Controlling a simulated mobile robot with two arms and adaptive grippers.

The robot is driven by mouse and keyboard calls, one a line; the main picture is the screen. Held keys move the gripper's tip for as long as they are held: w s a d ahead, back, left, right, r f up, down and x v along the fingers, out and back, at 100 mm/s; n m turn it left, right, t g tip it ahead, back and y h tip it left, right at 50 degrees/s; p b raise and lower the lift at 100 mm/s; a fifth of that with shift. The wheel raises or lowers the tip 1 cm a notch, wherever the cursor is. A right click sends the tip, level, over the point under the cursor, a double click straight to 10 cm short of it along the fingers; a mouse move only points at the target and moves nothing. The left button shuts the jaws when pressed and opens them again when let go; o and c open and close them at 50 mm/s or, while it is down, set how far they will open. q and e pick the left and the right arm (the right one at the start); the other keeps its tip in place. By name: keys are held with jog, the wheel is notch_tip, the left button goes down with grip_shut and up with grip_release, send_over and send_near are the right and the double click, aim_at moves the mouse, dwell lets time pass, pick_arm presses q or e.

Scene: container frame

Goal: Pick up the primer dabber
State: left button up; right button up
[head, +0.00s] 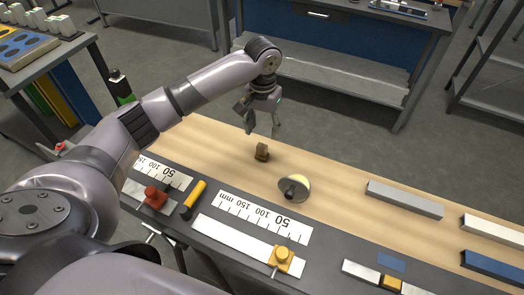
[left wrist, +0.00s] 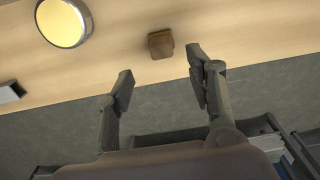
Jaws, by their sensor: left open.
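A small brown block-like piece (head: 262,152), which may be the primer dabber, stands on the wooden bench top near its far edge. In the left wrist view the brown piece (left wrist: 160,44) appears just beyond the gap between the fingertips. My left gripper (head: 262,120) is open and empty above and behind it, fingers pointing down. Both fingers of the gripper (left wrist: 160,68) show apart and do not touch the piece. My right gripper is not in view.
A round disc with a knob and pale yellow face (head: 294,189) lies close by; its yellow face (left wrist: 62,23) shows upper left in the wrist view. A grey bar (head: 404,199) lies to the right. Rulers and a yellow-handled tool (head: 194,198) lie along the bench's near side.

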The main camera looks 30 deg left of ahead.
aim_at(262, 145)
pick_arm(q)
notch_tip(262, 145, down, 3)
jog(key=shift+r, duration=0.2)
jog(key=shift+f, duration=0.5)
notch_tip(262, 145, down, 5)
jog(key=shift+a+r+p, duration=0.1)
jog(key=shift+p, duration=0.4)
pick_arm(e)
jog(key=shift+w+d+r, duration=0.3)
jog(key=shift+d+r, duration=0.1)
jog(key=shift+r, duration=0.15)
pick_arm(q)
jog(key=shift+c, duration=0.4)
grip_shut()
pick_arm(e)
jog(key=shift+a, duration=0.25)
pick_arm(q)
jog(key=shift+r, duration=0.1)
notch_tip(262, 145, up, 20)
jog(key=shift+b, duration=0.45)
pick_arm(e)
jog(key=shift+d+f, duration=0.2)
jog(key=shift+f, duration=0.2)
